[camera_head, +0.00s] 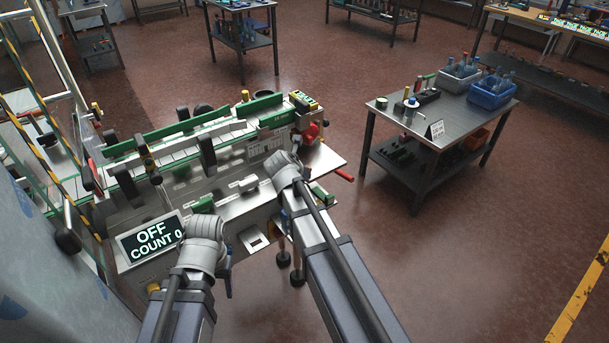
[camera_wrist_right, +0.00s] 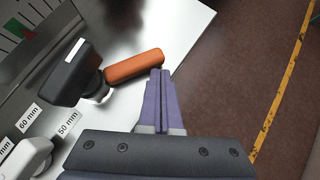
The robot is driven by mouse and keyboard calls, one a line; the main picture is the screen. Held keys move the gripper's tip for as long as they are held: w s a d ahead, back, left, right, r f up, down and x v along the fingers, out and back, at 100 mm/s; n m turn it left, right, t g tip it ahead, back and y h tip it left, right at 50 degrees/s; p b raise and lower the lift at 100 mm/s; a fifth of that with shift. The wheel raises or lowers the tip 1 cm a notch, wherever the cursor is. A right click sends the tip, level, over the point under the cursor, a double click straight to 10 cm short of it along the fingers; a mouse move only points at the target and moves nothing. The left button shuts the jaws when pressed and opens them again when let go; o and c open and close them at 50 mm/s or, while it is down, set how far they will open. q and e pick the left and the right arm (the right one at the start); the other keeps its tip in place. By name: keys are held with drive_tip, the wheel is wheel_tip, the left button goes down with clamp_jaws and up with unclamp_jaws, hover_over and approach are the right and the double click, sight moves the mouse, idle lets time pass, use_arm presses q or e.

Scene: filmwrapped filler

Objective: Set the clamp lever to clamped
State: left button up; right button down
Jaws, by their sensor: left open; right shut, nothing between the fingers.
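A red-orange lever handle (camera_wrist_right: 135,66), which looks like the clamp lever, lies over the machine's bare metal plate in the right wrist view. A red handle also sticks out at the machine's right end in the head view (camera_head: 343,175). My right gripper (camera_wrist_right: 158,72) is shut and empty, its tips right beside the handle's right part; I cannot tell whether they touch. In the head view the right fingers are hidden behind my wrist. My left gripper (camera_head: 228,279) is low in front of the machine, open and apart from the lever; its fingers are mostly hidden.
A black knob (camera_wrist_right: 72,75) stands left of the handle, near labels of 60 mm and 50 mm. The machine's display (camera_head: 152,239) reads OFF, COUNT 0. Floor between is clear.

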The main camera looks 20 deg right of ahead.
idle(0.5)
use_arm(q)
wheel_tip(320, 180, up, 7)
drive_tip(key=p, duration=0.7)
drive_tip(key=shift+s+d, duration=0.2)
drive_tip(key=shift+d, duration=0.2)
use_arm(e)
drive_tip(key=s+a+r, duration=0.2)
drive_tip(key=s+r, duration=0.5)
drive_tip(key=s, duration=0.3)
drive_tip(key=shift+s+a, duration=0.3)
drive_tip(key=shift+s, duration=0.05)
drive_tip(key=s+a+f+m+g+y, duration=0.2)
drive_tip(key=s+a+m, duration=0.5)
drive_tip(key=m, duration=0.4)
drive_tip(key=s+a+f+m+g+y, duration=0.3)
drive_tip(key=s+a+m, duration=0.5)
drive_tip(key=m, duration=0.4)
drive_tip(key=shift+s+a+f+m+g, duration=0.2)
drive_tip(key=shift+a+f+m+g, duration=0.1)
drive_tip(key=shift+a+f+g, duration=0.5)
